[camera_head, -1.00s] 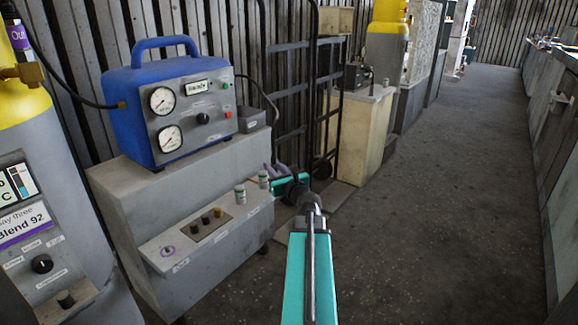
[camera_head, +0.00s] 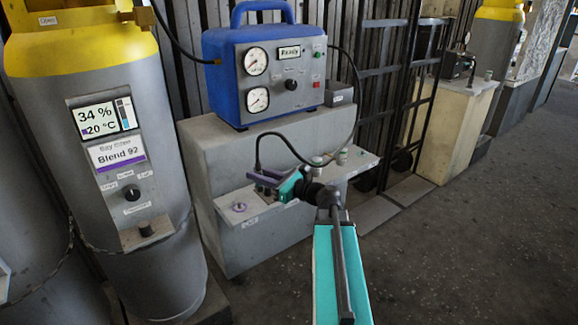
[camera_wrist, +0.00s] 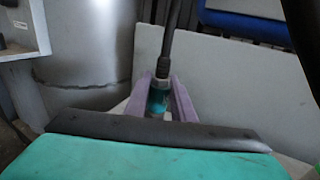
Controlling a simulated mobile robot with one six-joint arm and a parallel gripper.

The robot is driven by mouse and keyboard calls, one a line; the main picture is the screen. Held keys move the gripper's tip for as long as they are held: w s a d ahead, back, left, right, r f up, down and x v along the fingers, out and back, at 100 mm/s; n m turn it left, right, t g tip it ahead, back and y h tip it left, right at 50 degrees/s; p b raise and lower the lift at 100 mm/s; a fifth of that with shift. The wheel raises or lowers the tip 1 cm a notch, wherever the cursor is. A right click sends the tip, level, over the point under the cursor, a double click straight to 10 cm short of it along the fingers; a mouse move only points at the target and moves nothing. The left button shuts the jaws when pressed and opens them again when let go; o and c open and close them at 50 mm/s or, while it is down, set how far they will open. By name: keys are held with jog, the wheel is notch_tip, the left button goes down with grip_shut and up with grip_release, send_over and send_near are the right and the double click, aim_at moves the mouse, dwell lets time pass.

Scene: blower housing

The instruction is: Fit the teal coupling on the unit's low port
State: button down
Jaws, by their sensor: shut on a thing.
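My gripper (camera_head: 268,179) has purple fingers and is above the front ledge of the grey stand. In the wrist view the fingers (camera_wrist: 168,102) are shut on the teal coupling (camera_wrist: 158,102), which hangs below the end of a dark hose (camera_wrist: 165,50). In the head view the coupling is too small to make out. The blue unit (camera_head: 222,75) stands on the grey stand, with two gauges and a display reading "Ready". The hose loops from its right side to my gripper. I cannot tell which port is the low one; small labels are unreadable.
A grey, yellow-topped cylinder (camera_head: 170,160) stands close on the left. A black rack (camera_head: 395,85) is at the right. Open floor lies front right.

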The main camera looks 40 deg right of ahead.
jog(key=s+a+f+n+g+y+b, duration=0.1)
jog(key=a+f+n+g+y, duration=0.1)
jog(key=a, duration=0.7)
jog(key=s+a+f+n+g+y+b, duration=0.1)
jog(key=a+n+g+y, duration=0.3)
jog(key=a, duration=0.6)
jog(key=shift+s+a+f+y+b, duration=0.15)
jog(key=shift+s+f+y+b, duration=0.2)
jog(key=shift+f+y, duration=0.35)
jog(key=shift+r, duration=0.15)
